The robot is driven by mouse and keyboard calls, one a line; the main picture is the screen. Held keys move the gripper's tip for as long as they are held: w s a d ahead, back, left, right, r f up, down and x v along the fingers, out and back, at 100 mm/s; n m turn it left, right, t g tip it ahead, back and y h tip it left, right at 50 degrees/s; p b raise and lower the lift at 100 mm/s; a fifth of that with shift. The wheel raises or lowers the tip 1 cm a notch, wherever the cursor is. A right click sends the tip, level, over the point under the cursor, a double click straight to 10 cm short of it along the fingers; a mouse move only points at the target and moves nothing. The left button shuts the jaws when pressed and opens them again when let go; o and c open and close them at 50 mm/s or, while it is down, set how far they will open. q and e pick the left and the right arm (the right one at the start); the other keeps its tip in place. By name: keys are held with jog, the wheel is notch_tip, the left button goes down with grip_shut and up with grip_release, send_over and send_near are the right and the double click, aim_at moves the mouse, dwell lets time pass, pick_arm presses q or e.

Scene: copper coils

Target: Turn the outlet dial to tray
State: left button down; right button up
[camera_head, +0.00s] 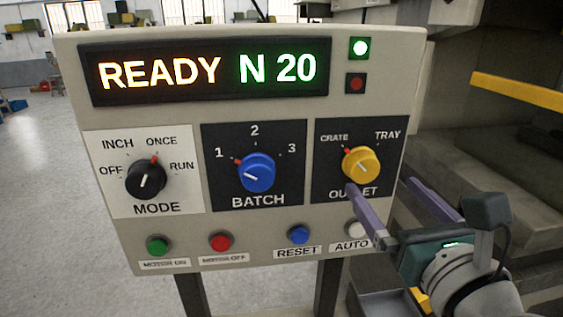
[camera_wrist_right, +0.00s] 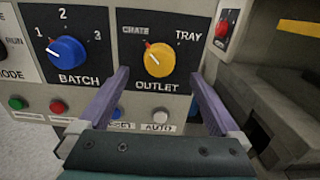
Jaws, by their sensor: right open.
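The outlet dial (camera_head: 363,166) is a yellow knob on a dark plate at the panel's right side, and it also shows in the right wrist view (camera_wrist_right: 159,60). Its red mark sits at the upper left, towards the CRATE label; the TRAY label (camera_head: 387,135) is at the upper right. My right gripper (camera_head: 382,186) is open and empty, with its two purple fingers pointing at the panel. In the right wrist view the fingertips (camera_wrist_right: 160,73) lie left and right of the dial, apart from it. My left gripper is not in view.
The panel (camera_head: 230,130) also bears a black MODE dial (camera_head: 146,181) at ONCE and a blue BATCH dial (camera_head: 257,173) at 1. Several push buttons line its lower edge, the AUTO button (camera_head: 355,230) close to my right fingers. The display reads READY N 20. Machinery stands at the right.

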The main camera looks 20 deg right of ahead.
aim_at(367, 168)
jog(key=x, duration=0.6)
jog(key=shift+w+d, duration=0.15)
jog(key=shift+w, duration=0.2)
jog(key=c, duration=1.4)
